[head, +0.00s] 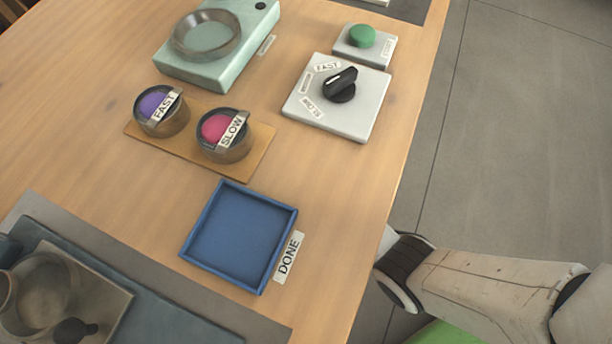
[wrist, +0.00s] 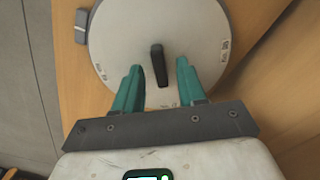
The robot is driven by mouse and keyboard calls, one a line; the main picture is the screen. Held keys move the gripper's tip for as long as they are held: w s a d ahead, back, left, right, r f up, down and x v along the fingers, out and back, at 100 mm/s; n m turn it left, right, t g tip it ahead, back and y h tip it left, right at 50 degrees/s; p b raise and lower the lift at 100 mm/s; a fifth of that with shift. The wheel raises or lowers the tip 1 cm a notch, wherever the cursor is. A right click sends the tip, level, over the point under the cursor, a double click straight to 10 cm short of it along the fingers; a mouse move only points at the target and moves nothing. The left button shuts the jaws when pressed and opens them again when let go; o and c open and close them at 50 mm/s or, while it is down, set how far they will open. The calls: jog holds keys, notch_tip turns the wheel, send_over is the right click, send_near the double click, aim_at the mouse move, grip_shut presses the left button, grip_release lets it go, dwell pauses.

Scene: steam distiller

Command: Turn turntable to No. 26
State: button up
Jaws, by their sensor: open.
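The turntable (wrist: 115,35) shows in the wrist view as a round pale disc on the wooden table. A dark upright handle (wrist: 157,66) stands near its middle. Small labels sit around its rim, too small to read, so I cannot tell which is No. 26. My gripper (wrist: 160,72) is open over the disc. Its two teal fingers stand on either side of the handle's near end, with a gap on both sides. The turntable and my gripper do not show in the head view.
A small grey block (wrist: 82,25) lies beside the disc.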

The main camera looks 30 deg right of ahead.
jog(key=shift+f, duration=0.5)
grip_shut()
dwell(0.4)
